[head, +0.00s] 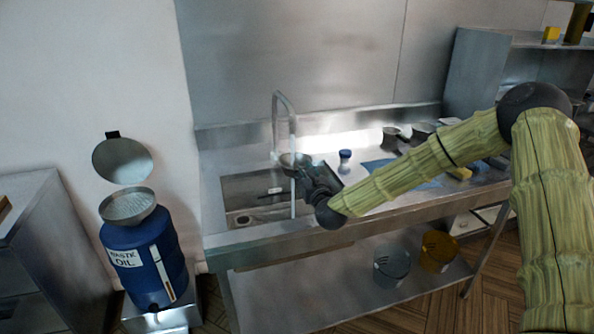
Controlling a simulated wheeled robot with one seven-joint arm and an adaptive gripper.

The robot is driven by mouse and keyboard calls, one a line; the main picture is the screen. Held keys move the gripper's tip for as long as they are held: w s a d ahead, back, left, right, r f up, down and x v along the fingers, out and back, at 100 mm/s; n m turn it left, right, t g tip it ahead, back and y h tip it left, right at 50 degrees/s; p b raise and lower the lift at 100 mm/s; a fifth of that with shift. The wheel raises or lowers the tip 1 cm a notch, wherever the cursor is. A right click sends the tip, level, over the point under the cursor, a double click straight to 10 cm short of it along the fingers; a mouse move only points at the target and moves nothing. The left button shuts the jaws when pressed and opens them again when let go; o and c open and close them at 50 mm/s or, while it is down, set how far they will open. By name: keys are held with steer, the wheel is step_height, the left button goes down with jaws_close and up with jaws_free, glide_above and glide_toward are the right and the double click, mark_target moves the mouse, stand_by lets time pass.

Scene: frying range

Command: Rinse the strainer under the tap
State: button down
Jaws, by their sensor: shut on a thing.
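The strainer (290,160) is a small grey bowl shape over the sink, at the spout of the tap. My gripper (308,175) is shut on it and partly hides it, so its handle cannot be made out. The tap (275,122) is a tall curved metal pipe behind the sink. A pale, thin stream of water (293,205) runs down past the strainer into the sink. The sink (233,190) is a rectangular steel basin with a dark item and a round drain in it.
A blue waste oil drum (148,262) with a sieve bowl (127,206) on top stands at the left. A blue-capped shaker (345,160), a blue cloth (375,166) and several bowls are on the counter. Two buckets, one clear (391,265) and one amber (438,250), stand on the lower shelf.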

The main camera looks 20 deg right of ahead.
steer(key=shift+w+d+b, duration=0.1)
steer(key=shift+d+b, duration=0.2)
steer(key=shift+d, duration=0.15)
steer(key=s+d+b, duration=0.1)
steer(key=s, duration=0.7)
steer(key=shift+d, duration=0.2)
stand_by(0.6)
stand_by(1.0)
steer(key=shift+r, duration=0.1)
steer(key=s+r, duration=0.4)
steer(key=s, duration=0.1)
steer(key=shift+d, duration=0.4)
steer(key=shift+f, duration=0.1)
stand_by(0.7)
